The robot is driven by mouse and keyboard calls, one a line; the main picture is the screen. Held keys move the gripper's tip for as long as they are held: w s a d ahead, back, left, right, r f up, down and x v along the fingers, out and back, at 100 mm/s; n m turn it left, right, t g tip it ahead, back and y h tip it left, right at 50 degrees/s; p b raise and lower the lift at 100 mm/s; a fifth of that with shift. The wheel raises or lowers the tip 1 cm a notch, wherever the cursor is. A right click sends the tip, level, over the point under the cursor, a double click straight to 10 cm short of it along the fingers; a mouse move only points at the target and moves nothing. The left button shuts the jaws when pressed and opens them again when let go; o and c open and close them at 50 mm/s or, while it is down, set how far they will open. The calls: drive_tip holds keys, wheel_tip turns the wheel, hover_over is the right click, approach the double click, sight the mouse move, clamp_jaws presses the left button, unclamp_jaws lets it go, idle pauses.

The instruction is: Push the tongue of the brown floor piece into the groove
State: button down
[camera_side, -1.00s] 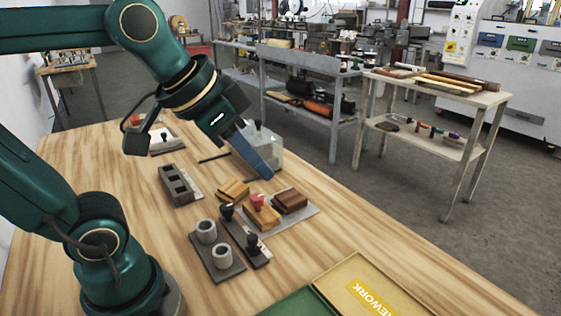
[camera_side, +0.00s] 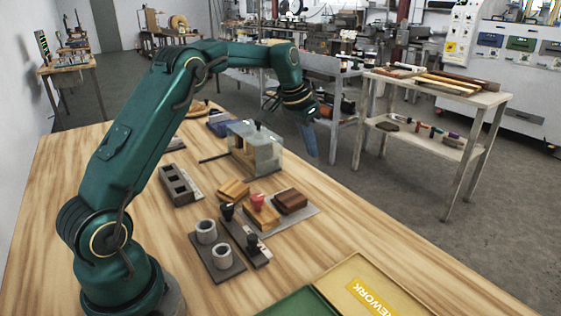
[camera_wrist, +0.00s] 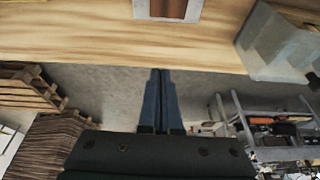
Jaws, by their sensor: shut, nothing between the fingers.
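The brown floor piece (camera_side: 291,201) lies flat on a thin grey plate (camera_side: 306,215). Beside it on the left is a lighter orange-tan wood piece (camera_side: 263,217) with a red knob on top. The two pieces look close together; the tongue and groove are too small to make out. A brown piece on a pale plate (camera_wrist: 168,8) shows at the top edge of the wrist view. My gripper (camera_side: 314,158) is raised beyond the table's right edge, well away from the pieces. Its blue fingers (camera_wrist: 160,72) are together and empty.
A clear box (camera_side: 262,150) stands behind the pieces. A tan block (camera_side: 233,191), a grey block with square holes (camera_side: 178,186), a plate with two grey cylinders (camera_side: 235,268) and a black-knobbed strip (camera_side: 240,238) are nearby. A yellow tray (camera_side: 400,301) lies in front.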

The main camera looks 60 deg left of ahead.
sight(294, 196)
drive_tip(key=x, duration=0.7)
drive_tip(key=s+x, duration=0.1)
drive_tip(key=x, duration=0.3)
drive_tip(key=shift+a+f, duration=0.25)
drive_tip(key=shift+a, duration=0.05)
drive_tip(key=shift+s+r, duration=0.1)
drive_tip(key=shift+s, duration=1.9)
drive_tip(key=shift+s, duration=0.1)
drive_tip(key=shift+s, duration=1.75)
